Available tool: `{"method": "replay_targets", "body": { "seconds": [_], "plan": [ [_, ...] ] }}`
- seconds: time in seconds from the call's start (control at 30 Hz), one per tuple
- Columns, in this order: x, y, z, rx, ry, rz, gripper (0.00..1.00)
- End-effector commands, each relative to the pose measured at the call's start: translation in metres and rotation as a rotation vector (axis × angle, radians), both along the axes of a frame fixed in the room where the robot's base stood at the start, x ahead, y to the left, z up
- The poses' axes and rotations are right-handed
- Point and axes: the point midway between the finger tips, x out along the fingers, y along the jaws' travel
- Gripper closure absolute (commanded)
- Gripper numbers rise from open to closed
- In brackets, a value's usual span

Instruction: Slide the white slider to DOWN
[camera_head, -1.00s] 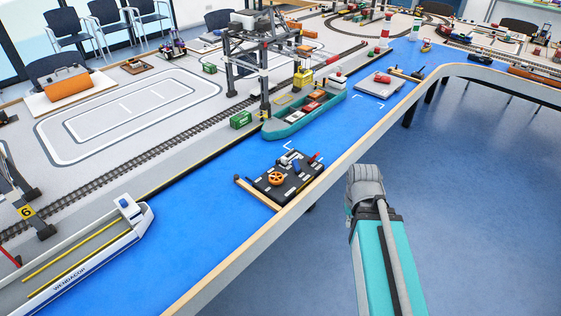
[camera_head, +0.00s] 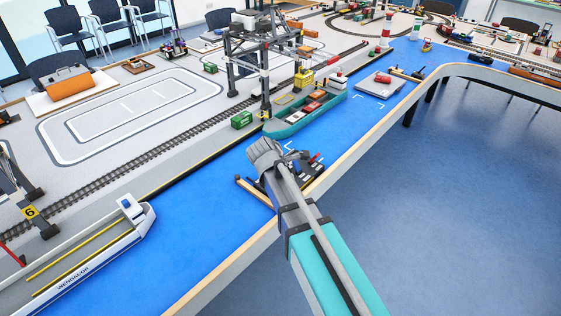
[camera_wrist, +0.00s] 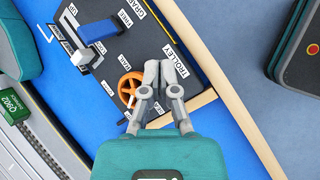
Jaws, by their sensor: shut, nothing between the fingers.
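The dark control panel (camera_wrist: 185,42) shows in the wrist view, with white labels such as UP, GRAB and TROLLEY. An orange wheel (camera_wrist: 124,93) and a blue-topped lever (camera_wrist: 97,31) are on the same panel. My gripper (camera_wrist: 159,65) is shut and empty, over the panel just right of the orange wheel and right of the slider. Any contact with the panel cannot be told. In the head view my arm covers much of the panel (camera_head: 318,172).
A wooden edge strip (camera_wrist: 192,30) runs beside the panel. In the head view, a teal ship (camera_head: 285,126) and a grey gantry crane (camera_head: 265,60) stand beyond it. A white ship (camera_head: 105,245) lies at lower left. The blue surface (camera_head: 205,205) left of the panel is clear.

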Motion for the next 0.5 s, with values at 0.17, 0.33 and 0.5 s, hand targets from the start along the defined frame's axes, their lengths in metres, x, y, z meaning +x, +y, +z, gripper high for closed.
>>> {"method": "replay_targets", "body": {
  "seconds": [0.17,0.33,0.5],
  "plan": [
    [0.019,0.058,0.015,-0.184,0.033,0.302,1.00],
    [0.025,0.094,0.025,-0.314,0.056,0.488,1.00],
    [0.027,0.108,0.029,-0.374,0.069,0.565,1.00]
  ]
}}
